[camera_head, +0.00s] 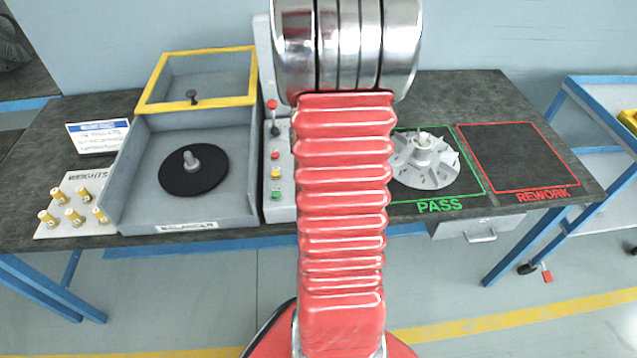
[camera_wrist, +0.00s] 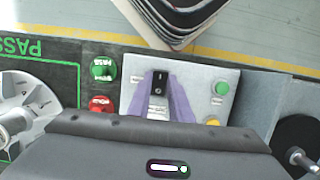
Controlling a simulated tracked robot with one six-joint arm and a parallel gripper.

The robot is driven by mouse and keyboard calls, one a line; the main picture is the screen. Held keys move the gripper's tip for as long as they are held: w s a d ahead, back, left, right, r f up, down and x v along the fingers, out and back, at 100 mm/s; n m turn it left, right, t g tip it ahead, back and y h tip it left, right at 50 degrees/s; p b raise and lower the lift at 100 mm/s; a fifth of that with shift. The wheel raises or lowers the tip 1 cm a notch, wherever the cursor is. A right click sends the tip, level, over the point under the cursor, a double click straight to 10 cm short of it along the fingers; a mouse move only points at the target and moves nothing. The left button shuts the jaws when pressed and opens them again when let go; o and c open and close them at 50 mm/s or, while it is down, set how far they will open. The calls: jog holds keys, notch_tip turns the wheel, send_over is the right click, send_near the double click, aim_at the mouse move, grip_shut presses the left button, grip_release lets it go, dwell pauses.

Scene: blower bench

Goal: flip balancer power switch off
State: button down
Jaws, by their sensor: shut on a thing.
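The black rocker power switch (camera_wrist: 160,83) sits on the light grey control panel (camera_wrist: 205,78) in the wrist view, with white marks on its face. My gripper (camera_wrist: 160,80) has its purple fingers at the two sides of the switch and is shut on it. Which way the rocker is tipped is hard to tell. In the head view the balancer (camera_head: 236,190) stands on the bench with its yellow-framed lid (camera_head: 205,106) up and a black disc (camera_head: 193,170) inside. My red arm hides the switch and my gripper there.
In the wrist view, a green button (camera_wrist: 222,88) and yellow button (camera_wrist: 212,121) lie right of my fingers. A green knob (camera_wrist: 104,68) and red knob (camera_wrist: 102,104) lie left. A grey impeller (camera_head: 425,162) sits in the PASS area; the REWORK area (camera_head: 517,156) is empty.

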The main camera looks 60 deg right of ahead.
jog(key=c, duration=1.6)
grip_release()
jog(key=v, duration=1.3)
jog(key=shift+d+r, duration=0.1)
jog(key=shift+r, duration=0.2)
jog(key=shift+w, duration=0.1)
